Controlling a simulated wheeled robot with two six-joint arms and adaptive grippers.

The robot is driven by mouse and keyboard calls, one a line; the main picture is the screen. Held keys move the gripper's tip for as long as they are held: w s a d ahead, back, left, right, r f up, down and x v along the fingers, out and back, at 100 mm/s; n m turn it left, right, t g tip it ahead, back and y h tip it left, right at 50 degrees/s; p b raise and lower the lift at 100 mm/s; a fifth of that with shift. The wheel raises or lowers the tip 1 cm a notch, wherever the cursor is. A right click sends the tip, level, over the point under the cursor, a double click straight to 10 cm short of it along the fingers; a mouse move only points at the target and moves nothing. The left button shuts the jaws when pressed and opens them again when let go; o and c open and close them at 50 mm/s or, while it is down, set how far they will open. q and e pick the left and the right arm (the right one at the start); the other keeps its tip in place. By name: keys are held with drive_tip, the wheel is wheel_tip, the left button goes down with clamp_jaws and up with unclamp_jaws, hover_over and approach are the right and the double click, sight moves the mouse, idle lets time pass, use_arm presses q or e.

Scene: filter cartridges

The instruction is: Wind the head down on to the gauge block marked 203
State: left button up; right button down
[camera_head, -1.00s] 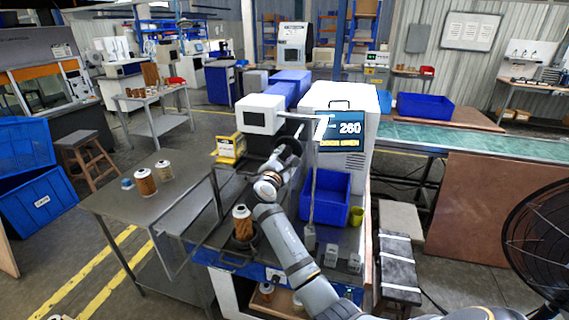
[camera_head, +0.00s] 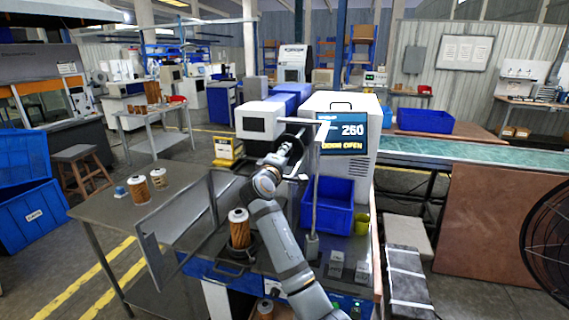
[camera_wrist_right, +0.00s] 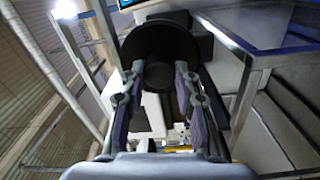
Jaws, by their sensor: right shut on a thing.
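My right arm reaches up from the bottom of the head view. Its gripper (camera_head: 290,150) is at the front of the white machine. In the right wrist view the gripper (camera_wrist_right: 157,74) has its two fingers closed about the dark hub of a round black handwheel (camera_wrist_right: 160,36). The display (camera_head: 343,133) reads 260 and DOOR OPEN. Small grey blocks (camera_head: 336,263) (camera_head: 361,269) stand on the bench to the right of my forearm; their marks are too small to read. A thin upright post (camera_head: 316,190) rises from a grey foot (camera_head: 312,246). My left gripper is out of view.
A filter cartridge (camera_head: 239,228) stands on the bench left of my forearm. An open framed door (camera_head: 150,245) juts out at left. More cartridges (camera_head: 139,190) stand on the left table.

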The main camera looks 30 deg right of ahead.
drive_tip(key=shift+f+m+b, duration=0.2)
drive_tip(key=shift+m+b, duration=0.65)
drive_tip(key=shift+m, duration=0.25)
drive_tip(key=c, duration=1)
unclamp_jaws()
drive_tip(key=shift+r, duration=0.15)
drive_tip(key=shift+s+a, duration=0.15)
drive_tip(key=shift+a, duration=0.05)
drive_tip(key=v, duration=0.7)
